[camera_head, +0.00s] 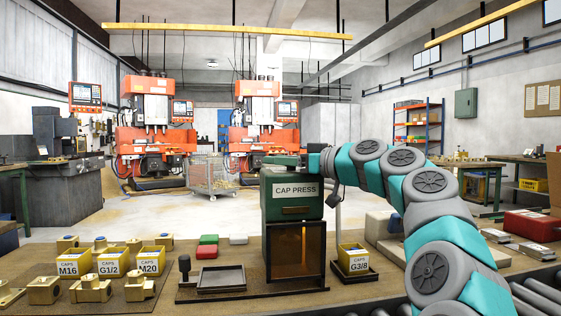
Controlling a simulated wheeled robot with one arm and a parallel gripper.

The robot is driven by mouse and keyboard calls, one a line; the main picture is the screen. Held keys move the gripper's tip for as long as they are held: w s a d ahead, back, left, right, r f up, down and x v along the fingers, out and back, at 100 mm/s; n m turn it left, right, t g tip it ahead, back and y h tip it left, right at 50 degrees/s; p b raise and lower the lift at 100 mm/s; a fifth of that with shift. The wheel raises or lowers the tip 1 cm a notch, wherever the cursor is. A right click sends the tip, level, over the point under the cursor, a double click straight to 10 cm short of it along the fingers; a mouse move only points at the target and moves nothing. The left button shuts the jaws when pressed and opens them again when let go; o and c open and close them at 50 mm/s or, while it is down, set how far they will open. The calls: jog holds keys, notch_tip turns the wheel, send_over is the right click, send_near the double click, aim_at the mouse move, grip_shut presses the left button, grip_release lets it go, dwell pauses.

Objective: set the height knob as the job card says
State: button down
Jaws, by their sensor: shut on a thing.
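The green cap press (291,205) stands at the middle of the bench, with a "CAP PRESS" label on its front and a dark framed window below. My arm reaches in from the right, and my gripper (308,158) is at the top of the press. It is shut on what appears to be the height knob, at the right of the press top. The jaws and the knob are small and mostly hidden, so the knob's setting cannot be read. No job card can be made out.
Yellow cap bins marked M10 (73,268), G1/2 (113,266) and M20 (150,265) stand left among brass parts. A G3/8 bin (355,263) stands right of the press. A dark tray (221,290) lies left of it. Rollers (537,296) run at the right front.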

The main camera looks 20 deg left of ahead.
jog(key=shift+w+f+m+t+b, duration=0.1)
jog(key=shift+f+m+t+b, duration=0.25)
jog(key=shift+b, duration=0.5)
jog(key=shift+r+m+t+h+b, duration=0.25)
jog(key=shift+t+h+b, duration=0.15)
jog(key=shift+t, duration=0.15)
jog(key=shift+r, duration=0.1)
jog(key=shift+c, duration=2.3)
grip_release()
jog(key=shift+d, duration=0.1)
jog(key=shift+b+v, duration=0.85)
jog(key=shift+v, duration=3)
